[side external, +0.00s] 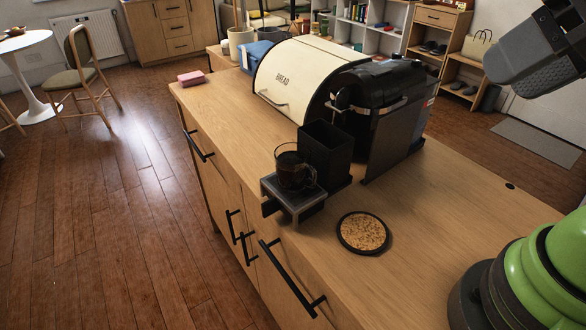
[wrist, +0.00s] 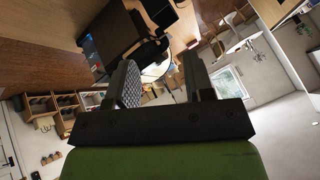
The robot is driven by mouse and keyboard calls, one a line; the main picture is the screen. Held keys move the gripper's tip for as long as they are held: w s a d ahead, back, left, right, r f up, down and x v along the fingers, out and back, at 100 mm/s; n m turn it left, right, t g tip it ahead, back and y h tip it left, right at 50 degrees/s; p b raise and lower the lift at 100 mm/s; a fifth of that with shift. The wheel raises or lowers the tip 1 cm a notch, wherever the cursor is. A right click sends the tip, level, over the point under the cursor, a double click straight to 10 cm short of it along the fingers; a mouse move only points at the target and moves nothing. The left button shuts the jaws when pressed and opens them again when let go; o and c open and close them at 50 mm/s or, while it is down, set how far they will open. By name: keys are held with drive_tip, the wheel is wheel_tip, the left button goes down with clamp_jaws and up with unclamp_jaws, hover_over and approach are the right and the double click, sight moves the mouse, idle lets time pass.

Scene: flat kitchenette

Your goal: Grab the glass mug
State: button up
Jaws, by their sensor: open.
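The glass mug (side external: 291,170) is clear and holds dark liquid. It stands upright on the drip tray (side external: 283,195) of the black coffee machine (side external: 382,108), at the counter's front edge in the side external view. Its handle points right. My gripper (wrist: 160,68) shows in the wrist view with its two dark fingers apart and nothing seen between them. It is away from the mug. I cannot make out the mug in the wrist view.
A cork coaster (side external: 363,232) with a dark rim lies on the wooden counter (side external: 450,205), right of the drip tray. A cream bread box (side external: 305,75) stands behind the machine. A pink sponge (side external: 191,78) lies at the far left. The counter right of the machine is clear.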

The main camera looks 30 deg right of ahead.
drive_tip(key=o, duration=0.3)
drive_tip(key=w+n+g, duration=0.2)
drive_tip(key=w+n, duration=0.4)
drive_tip(key=n, duration=0.4)
drive_tip(key=n+h, duration=0.3)
drive_tip(key=n, duration=2.4)
approach(296, 158)
drive_tip(key=s+a+r, duration=0.2)
drive_tip(key=s+r, duration=0.1)
drive_tip(key=r, duration=0.1)
drive_tip(key=shift+n+g, duration=0.3)
drive_tip(key=shift+n, duration=0.1)
drive_tip(key=shift+x, duration=5.4)
